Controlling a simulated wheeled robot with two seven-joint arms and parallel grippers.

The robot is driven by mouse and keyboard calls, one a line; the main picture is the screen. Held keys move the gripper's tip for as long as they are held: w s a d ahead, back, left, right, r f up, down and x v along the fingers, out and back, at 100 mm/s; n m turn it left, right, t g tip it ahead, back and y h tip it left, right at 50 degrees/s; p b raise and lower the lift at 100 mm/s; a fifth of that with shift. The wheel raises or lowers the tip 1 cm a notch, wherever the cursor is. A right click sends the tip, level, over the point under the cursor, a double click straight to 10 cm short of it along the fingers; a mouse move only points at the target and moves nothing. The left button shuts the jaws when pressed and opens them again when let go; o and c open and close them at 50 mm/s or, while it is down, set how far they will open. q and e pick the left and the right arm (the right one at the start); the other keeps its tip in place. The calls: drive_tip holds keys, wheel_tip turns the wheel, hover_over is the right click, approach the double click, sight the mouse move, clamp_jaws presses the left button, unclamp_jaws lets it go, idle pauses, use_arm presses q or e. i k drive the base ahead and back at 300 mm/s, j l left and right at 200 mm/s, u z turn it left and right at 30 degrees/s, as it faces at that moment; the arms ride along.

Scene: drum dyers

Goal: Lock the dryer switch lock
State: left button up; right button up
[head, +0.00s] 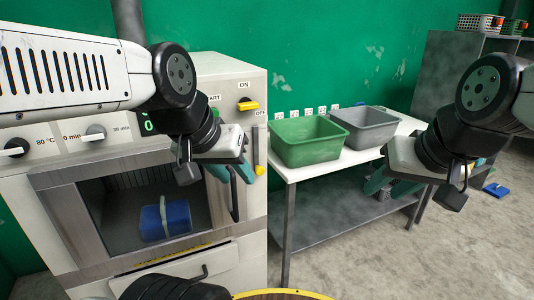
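The white dryer (238,78) stands at the left. Its yellow switch (248,105) sits on the upper right of the front panel, between the ON and OFF labels, with its handle pointing sideways towards the right. My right gripper (392,186) is open and empty in front of the side table.
The dryer's opening holds a blue item (166,219). A white-topped table (338,164) with a green bin (306,140) and a grey bin (363,127) stands to the right. A dark shelf (452,68) is further back.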

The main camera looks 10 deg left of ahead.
sight(259, 170)
drive_tip(key=i+l+u, duration=0.25)
drive_tip(key=u, duration=0.15)
drive_tip(key=i+l+u, duration=0.15)
drive_tip(key=l+u, duration=0.2)
drive_tip(key=i+l+u, duration=0.15)
drive_tip(key=l+u, duration=0.25)
drive_tip(key=k+l, duration=0.25)
drive_tip(key=l, duration=0.15)
drive_tip(key=k+l, duration=0.25)
drive_tip(key=l, duration=0.15)
drive_tip(key=k+l, duration=0.25)
drive_tip(key=l, duration=0.15)
drive_tip(key=u, duration=0.05)
